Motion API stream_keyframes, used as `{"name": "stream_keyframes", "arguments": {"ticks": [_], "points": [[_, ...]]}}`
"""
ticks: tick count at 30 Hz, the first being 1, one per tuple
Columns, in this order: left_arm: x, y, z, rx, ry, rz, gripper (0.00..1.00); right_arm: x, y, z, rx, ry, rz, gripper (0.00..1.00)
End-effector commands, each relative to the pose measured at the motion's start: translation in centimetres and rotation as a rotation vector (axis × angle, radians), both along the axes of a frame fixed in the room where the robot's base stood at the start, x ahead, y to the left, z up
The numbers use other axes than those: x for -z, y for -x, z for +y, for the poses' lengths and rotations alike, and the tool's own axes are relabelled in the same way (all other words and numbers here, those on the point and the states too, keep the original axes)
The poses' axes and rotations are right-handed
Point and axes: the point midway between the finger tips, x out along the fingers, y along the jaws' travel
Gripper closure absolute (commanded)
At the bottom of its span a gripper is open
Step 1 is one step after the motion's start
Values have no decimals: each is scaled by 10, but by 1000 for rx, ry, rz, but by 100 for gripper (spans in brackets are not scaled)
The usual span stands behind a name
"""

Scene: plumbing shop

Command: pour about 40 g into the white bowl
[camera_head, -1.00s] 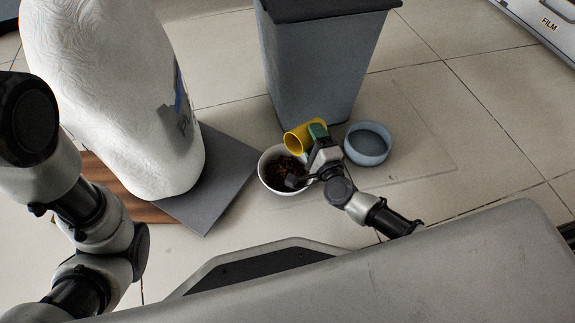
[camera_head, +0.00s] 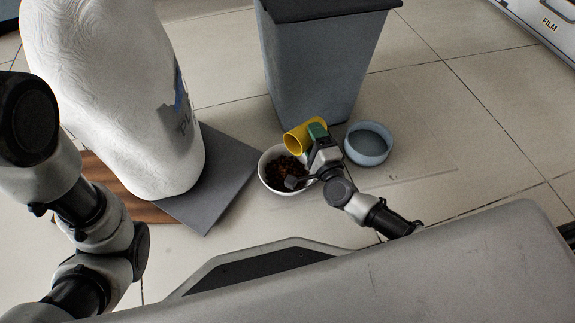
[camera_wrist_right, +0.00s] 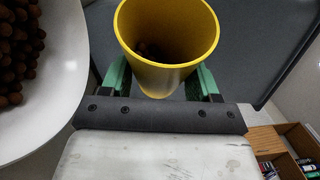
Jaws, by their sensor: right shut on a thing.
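The white bowl (camera_head: 264,180) stands on the tiled floor in the middle of the head view, with a heap of brown pellets in it. It also shows at the left edge of the right wrist view (camera_wrist_right: 62,100). My right gripper (camera_head: 316,142) is shut on a yellow cup (camera_head: 297,140), which is tilted with its mouth toward the bowl, at the bowl's upper right rim. In the right wrist view the cup (camera_wrist_right: 168,78) sits between the green fingers, with a few dark pellets visible deep inside. My left arm is at the left; its gripper is not in view.
A blue-grey bowl (camera_head: 367,146), seemingly empty, stands right of the gripper. A grey bin (camera_head: 315,70) stands behind the cup. A large white sack (camera_head: 110,90) stands on a grey slab (camera_head: 214,190) at the left.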

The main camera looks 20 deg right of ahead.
Motion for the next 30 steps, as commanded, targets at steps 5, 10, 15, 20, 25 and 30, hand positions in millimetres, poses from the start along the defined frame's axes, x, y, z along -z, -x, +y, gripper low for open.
{"name": "stream_keyframes", "arguments": {"ticks": [5, 10, 15, 20, 25, 30], "points": [[0, 0, 0, 0, 0, 0, 62, -1, 0, 0, 0, 9, -6, 63], [0, 0, 0, 0, 0, 0, 62, -1, 0, 0, 0, 18, -10, 63], [0, 0, 0, 0, 0, 0, 62, -2, 0, 1, 0, 27, -15, 63], [0, 0, 0, 0, 0, 0, 62, -3, 0, 1, 0, 35, -20, 63], [1, 0, 0, 0, 0, 0, 62, -3, 1, 1, 0, 44, -25, 63], [1, 0, 0, 0, 0, 0, 62, -4, 1, 1, 0, 52, -30, 63]]}}
